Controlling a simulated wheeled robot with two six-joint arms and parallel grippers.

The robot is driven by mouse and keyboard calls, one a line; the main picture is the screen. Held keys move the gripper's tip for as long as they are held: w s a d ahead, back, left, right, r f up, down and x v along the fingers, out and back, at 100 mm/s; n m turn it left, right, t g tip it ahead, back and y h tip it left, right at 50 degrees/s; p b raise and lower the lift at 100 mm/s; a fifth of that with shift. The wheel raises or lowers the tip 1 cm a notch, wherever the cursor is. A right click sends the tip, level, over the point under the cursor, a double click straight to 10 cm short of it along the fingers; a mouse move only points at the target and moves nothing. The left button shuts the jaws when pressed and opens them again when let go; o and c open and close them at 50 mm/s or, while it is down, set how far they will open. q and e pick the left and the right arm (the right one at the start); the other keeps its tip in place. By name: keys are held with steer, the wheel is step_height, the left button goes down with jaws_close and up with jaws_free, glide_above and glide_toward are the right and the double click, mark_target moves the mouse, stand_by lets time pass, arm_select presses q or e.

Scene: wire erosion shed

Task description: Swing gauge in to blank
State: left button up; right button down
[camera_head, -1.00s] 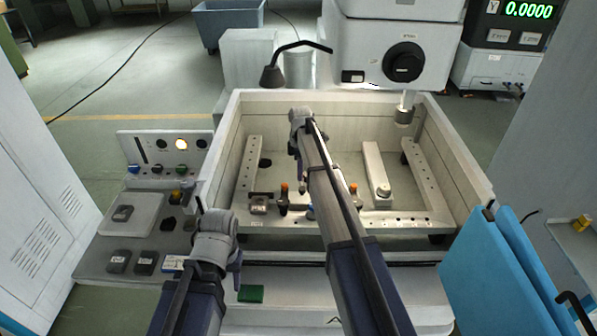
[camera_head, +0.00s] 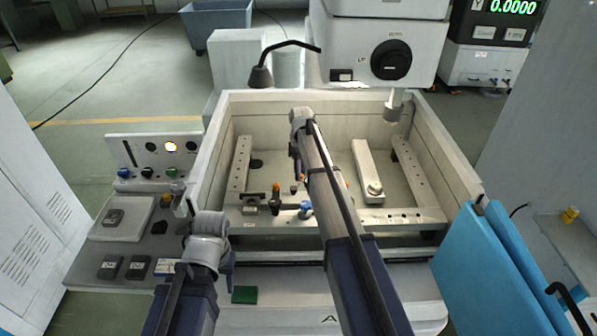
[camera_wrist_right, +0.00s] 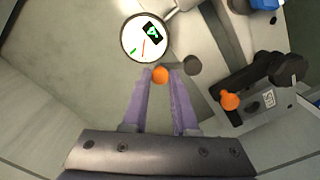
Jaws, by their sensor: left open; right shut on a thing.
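In the right wrist view a round gauge with a white dial (camera_wrist_right: 146,36) lies just beyond the fingertips of my right gripper (camera_wrist_right: 160,80). An orange knob (camera_wrist_right: 160,75) sits between those fingertips, and the gripper is shut on it. In the head view my right gripper (camera_head: 297,168) hangs low inside the tank, partly hidden by its arm. A dark clamp (camera_wrist_right: 262,88) with a second orange knob (camera_wrist_right: 230,102) is to the right in the wrist view. I cannot clearly tell the blank from the fixture parts. My left gripper (camera_head: 228,265) is open and empty outside the tank, its fingers mostly hidden.
The tank (camera_head: 215,150) has raised walls and rails (camera_head: 408,180) inside. A blue-tipped part (camera_head: 306,207) is near the right gripper. A side shelf (camera_head: 100,250) holds small dark blocks. A blue door panel (camera_head: 480,255) stands at the right. A black lamp (camera_head: 259,76) overhangs the back.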

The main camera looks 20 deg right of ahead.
steer(key=shift+s+d+m, duration=0.1)
steer(key=shift+s+m, duration=0.05)
steer(key=shift+m, duration=0.25)
steer(key=c, duration=0.7)
jaws_free()
steer(key=shift+r, duration=0.1)
step_height(320, 180, up, 8)
steer(key=p, duration=0.8)
steer(key=shift+f, duration=0.2)
steer(key=shift+s, duration=0.1)
